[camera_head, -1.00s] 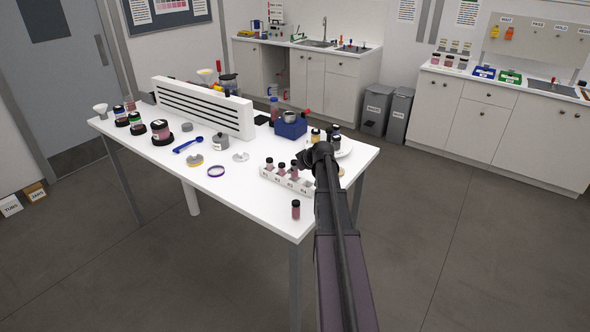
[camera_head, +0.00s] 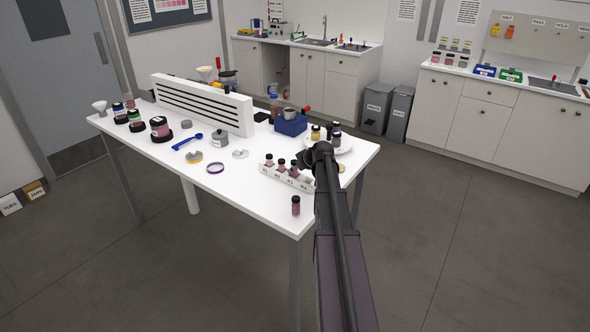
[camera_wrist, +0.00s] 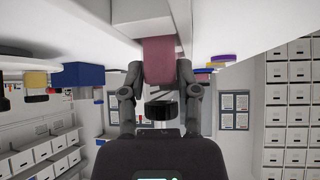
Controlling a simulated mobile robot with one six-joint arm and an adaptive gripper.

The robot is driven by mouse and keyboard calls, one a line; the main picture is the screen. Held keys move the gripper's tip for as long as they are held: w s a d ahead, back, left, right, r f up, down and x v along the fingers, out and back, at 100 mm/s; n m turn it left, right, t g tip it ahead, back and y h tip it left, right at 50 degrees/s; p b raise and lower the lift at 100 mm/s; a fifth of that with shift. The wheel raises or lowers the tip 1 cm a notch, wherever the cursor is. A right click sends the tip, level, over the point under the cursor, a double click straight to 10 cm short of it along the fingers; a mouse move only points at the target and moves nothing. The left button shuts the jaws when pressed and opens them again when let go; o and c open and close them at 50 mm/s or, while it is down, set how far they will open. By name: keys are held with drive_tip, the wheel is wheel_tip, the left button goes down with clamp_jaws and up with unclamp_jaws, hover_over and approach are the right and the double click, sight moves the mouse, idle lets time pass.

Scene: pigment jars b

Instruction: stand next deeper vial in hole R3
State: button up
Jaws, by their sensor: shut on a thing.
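The white vial rack (camera_head: 284,180) stands near the table's right front edge, with small hole labels on its front. Two dark-capped pink vials (camera_head: 269,161) (camera_head: 281,166) stand in its left holes. My gripper (camera_wrist: 159,78) is shut on a pink vial (camera_wrist: 158,58) with a black cap, which looks upright. In the head view the held vial (camera_head: 294,171) appears at the third hole. Its lower end meets the white rack in the wrist view; how deep it sits is hidden. Another pink vial (camera_head: 296,206) stands on the table in front of the rack.
A blue box (camera_head: 290,125) is further back.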

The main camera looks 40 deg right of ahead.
drive_tip(key=shift+f+b, duration=0.55)
drive_tip(key=shift+f, duration=0.1)
drive_tip(key=o, duration=1.1)
drive_tip(key=shift+r, duration=0.1)
wheel_tip(320, 180, up, 10)
drive_tip(key=p, duration=0.9)
drive_tip(key=shift+f+p, duration=0.25)
drive_tip(key=shift+p, duration=0.1)
drive_tip(key=a, duration=0.5)
drive_tip(key=w+a, duration=0.1)
drive_tip(key=a, duration=0.4)
drive_tip(key=w+a+f+b, duration=0.1)
drive_tip(key=a, duration=0.5)
drive_tip(key=s+a+f+g, duration=0.1)
drive_tip(key=s+a+g, duration=0.2)
drive_tip(key=s+a, duration=0.5)
drive_tip(key=s+a+f+m+g+h, duration=0.1)
drive_tip(key=s+a+f+g, duration=0.1)
drive_tip(key=s+a, duration=0.6)
drive_tip(key=s+a+f+g, duration=0.2)
drive_tip(key=s+a+g, duration=0.1)
drive_tip(key=s+a, duration=0.5)
drive_tip(key=shift+s+f+m+g, duration=0.2)
drive_tip(key=shift+s+m+g, duration=0.2)
drive_tip(key=shift+s, duration=0.5)
